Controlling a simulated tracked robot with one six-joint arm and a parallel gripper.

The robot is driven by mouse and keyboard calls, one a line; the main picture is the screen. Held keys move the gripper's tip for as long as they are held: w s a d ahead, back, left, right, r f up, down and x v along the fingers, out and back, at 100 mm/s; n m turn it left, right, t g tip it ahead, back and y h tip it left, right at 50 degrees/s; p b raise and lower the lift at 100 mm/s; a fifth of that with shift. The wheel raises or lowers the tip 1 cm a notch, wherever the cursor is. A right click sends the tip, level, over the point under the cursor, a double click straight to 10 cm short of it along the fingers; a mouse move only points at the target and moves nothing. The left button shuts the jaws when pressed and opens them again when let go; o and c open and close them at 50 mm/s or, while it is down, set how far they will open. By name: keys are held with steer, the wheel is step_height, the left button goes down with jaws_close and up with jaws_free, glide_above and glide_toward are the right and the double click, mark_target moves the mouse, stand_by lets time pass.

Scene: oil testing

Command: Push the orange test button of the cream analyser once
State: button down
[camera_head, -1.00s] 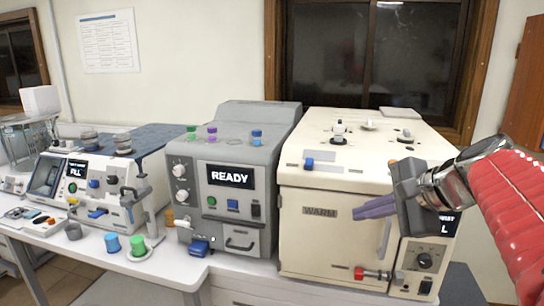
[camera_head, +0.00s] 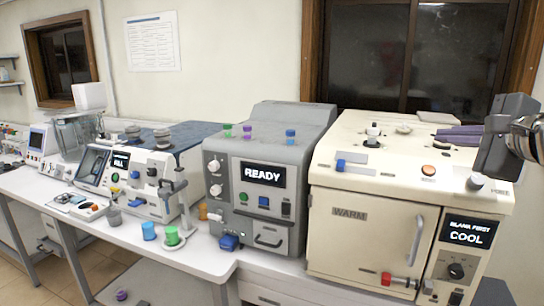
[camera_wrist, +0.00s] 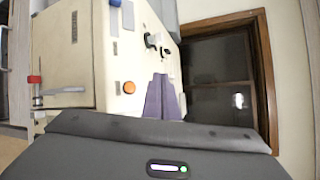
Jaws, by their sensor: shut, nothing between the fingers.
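The cream analyser (camera_head: 372,228) stands at the right of the bench. Its orange button (camera_head: 428,170) is on the top face, near the front edge; it also shows in the wrist view (camera_wrist: 129,87). Its display (camera_head: 470,232) reads "BLANK FIRST" and "COOL". My gripper (camera_head: 440,134) has its purple fingers shut and empty. They point left over the analyser's top, behind and above the button in the head view. In the wrist view the fingertips (camera_wrist: 160,78) are right of the button and apart from it.
The analyser's top also carries a blue switch (camera_head: 341,165), a black-and-white knob (camera_head: 373,133) and a grey knob (camera_head: 476,181). A red valve handle (camera_head: 387,279) sticks out low in front. A grey machine (camera_head: 262,205) reading "READY" stands close on the left.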

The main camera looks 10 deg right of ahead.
steer(key=shift+w+d+f, duration=0.45)
steer(key=shift+w+f, duration=0.25)
steer(key=shift+f, duration=0.5)
steer(key=shift+w+d+f, duration=0.5)
steer(key=shift+w+f, duration=0.15)
steer(key=shift+f, duration=0.55)
steer(key=shift+w+d+f, duration=0.45)
steer(key=shift+w+f, duration=0.25)
steer(key=shift+f, duration=0.5)
steer(key=shift+w+d+f, duration=0.3)
steer(key=shift+w+f, duration=0.1)
steer(key=shift+f, duration=0.25)
stand_by(0.4)
steer(key=shift+r, duration=0.1)
steer(key=shift+s+a+r, duration=0.3)
steer(key=shift+s+r, duration=0.1)
steer(key=shift+r, duration=0.2)
steer(key=shift+r, duration=0.15)
stand_by(0.3)
steer(key=shift+s+a+r, duration=0.25)
steer(key=shift+s+r, duration=0.15)
steer(key=shift+r, duration=0.25)
steer(key=shift+s+a+r, duration=0.3)
steer(key=shift+s+r, duration=0.1)
steer(key=shift+r, duration=0.25)
steer(key=shift+s+a+r, duration=0.25)
steer(key=shift+s+r, duration=0.15)
steer(key=shift+r, duration=0.25)
